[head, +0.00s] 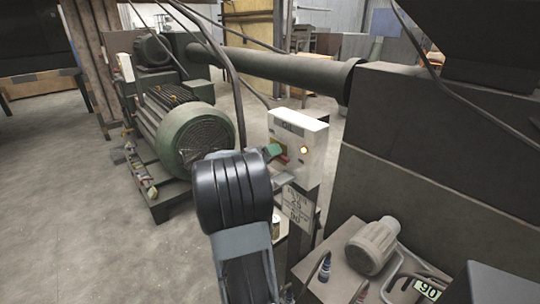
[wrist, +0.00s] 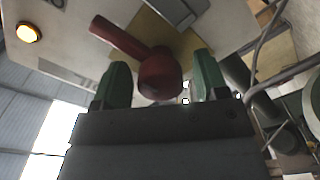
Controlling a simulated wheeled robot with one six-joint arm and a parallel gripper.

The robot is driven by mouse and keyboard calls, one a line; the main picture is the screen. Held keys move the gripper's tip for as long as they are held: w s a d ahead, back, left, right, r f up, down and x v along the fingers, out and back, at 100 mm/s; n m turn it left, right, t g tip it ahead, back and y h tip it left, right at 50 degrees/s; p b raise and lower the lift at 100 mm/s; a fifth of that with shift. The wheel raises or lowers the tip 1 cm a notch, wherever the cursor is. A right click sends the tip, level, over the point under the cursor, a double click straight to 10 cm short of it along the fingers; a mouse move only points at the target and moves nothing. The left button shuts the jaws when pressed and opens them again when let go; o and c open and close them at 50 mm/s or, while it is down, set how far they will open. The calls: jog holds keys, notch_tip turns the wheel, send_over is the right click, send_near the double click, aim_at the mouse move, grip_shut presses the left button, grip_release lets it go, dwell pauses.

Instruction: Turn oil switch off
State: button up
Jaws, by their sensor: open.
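The oil switch box (head: 306,128) is a white box on a post, with dark lettering on its top face and a lit amber lamp (head: 304,150). In the wrist view its face carries a red lever (wrist: 122,38) with a round red knob on a tan plate, and the lit lamp (wrist: 27,33) shows at upper left. My gripper (head: 273,151) is at the front of the box in the head view. In the wrist view its green fingers (wrist: 162,80) are apart, one on each side of the knob. Whether they touch it I cannot tell. The arm hides part of the box front.
A green electric motor (head: 195,135) stands behind and left of the arm. A large dark pipe (head: 270,67) runs behind the box. A grey machine block (head: 420,150) fills the right. A smaller motor (head: 372,245) sits low at right. Open concrete floor (head: 50,200) lies at left.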

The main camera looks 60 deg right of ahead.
jog(key=shift+c, duration=0.2)
jog(key=c, duration=0.8)
jog(key=shift+c, duration=0.2)
jog(key=shift+f+n, duration=0.15)
jog(key=shift+n, duration=0.15)
jog(key=shift+c, duration=0.2)
